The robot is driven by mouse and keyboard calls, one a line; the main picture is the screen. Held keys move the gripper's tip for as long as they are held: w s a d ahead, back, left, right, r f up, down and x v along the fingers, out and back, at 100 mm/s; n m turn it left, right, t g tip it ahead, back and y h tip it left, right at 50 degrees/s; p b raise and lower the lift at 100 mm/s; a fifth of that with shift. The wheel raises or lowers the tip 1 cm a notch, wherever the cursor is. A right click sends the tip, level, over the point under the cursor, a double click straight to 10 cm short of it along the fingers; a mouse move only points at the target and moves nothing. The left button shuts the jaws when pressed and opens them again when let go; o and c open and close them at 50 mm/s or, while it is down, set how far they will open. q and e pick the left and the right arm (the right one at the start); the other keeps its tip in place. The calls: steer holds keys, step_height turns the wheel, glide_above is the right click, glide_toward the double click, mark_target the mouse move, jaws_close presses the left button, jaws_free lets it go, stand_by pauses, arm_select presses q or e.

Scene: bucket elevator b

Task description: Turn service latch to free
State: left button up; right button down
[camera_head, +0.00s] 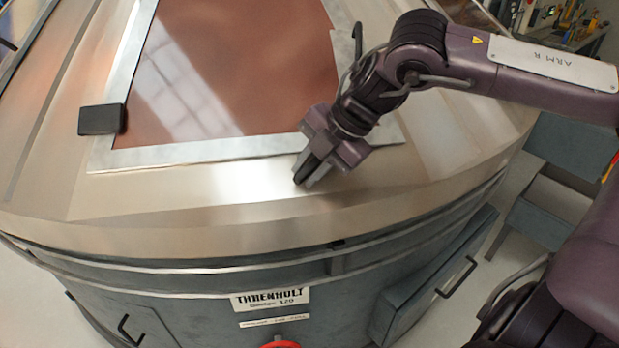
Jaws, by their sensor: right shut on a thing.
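My right gripper (318,172) reaches in from the right over the metal top of the machine. It is shut on a small dark piece (306,168), which I take to be the service latch. The piece sits near the lower right corner of the pale frame around a reddish-brown panel (225,75). The fingers hide most of it, so I cannot tell which way it is turned. A black block (101,120) sits on the frame's left side, apart from the gripper. My left gripper is not in view.
The round drum (180,215) has a sloped top and a grey side with a "THRENHOLT" label (271,299). A red part (281,344) shows at the bottom edge. A grey box with a handle (455,277) juts out at right. Tools lie on a bench (560,25) behind.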

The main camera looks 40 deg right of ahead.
steer(key=m+t+b, duration=0.1)
steer(key=m+b, duration=0.1)
steer(key=m+t+b, duration=0.2)
steer(key=b, duration=0.1)
steer(key=shift+f+m, duration=0.2)
steer(key=shift+m, duration=0.1)
steer(key=shift+r+m+t+b, duration=0.15)
steer(key=shift+m+t+b, duration=0.45)
steer(key=shift+m+b, duration=0.6)
steer(key=c, duration=1.4)
jaws_free()
steer(key=shift+s, duration=0.1)
